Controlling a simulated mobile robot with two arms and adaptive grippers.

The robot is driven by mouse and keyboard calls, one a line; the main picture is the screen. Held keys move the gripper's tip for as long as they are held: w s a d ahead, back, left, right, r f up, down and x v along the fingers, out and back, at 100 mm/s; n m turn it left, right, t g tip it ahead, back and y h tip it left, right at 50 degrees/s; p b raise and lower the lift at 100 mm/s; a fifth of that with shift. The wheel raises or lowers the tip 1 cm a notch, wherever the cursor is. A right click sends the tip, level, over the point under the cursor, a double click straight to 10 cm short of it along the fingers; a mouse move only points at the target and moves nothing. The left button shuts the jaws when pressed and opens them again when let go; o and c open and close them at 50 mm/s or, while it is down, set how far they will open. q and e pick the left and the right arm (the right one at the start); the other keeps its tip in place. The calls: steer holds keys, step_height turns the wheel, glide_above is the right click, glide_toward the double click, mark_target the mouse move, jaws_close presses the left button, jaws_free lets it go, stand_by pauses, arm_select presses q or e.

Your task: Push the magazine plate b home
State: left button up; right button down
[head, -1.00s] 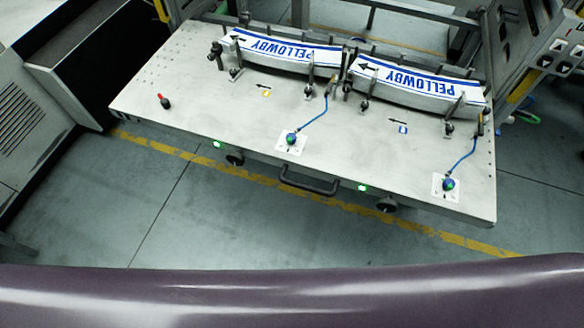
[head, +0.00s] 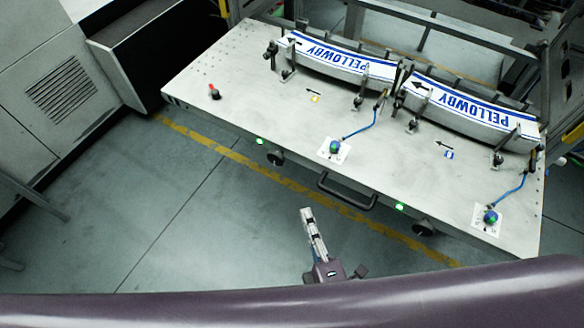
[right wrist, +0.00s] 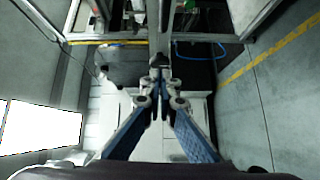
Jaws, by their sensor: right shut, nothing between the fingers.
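The magazine plate (head: 260,125) is a large pale metal plate in the upper right of the head view. A dark bar handle (head: 347,192) is on its front edge, between round knobs and green lights. Two curved stacks of white and blue labels lie along its back, the left stack (head: 340,62) and the right stack (head: 470,108). I cannot read a letter b on it. My right gripper (head: 306,213) is shut and empty, over the floor in front of the plate and apart from the handle. Its closed fingers show in the right wrist view (right wrist: 158,82). My left gripper is not in view.
A red-topped pin (head: 214,92) and blue-cabled sensors (head: 334,147) stand on the plate. A grey cabinet (head: 60,90) is at the left and a metal frame (head: 560,85) at the right. The floor with a yellow line (head: 240,160) is clear before the plate.

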steer(key=r, duration=0.1)
steer(key=p, duration=0.1)
glide_toward(299, 155)
steer(key=w+a, duration=0.3)
steer(key=a, duration=0.1)
steer(key=shift+w+d+f+p, duration=0.1)
steer(key=shift+w+d+p, duration=0.05)
steer(key=shift+w+d, duration=0.55)
steer(key=shift+w+d+f+p, duration=0.15)
steer(key=shift+w+d, duration=0.45)
steer(key=shift+d, duration=0.15)
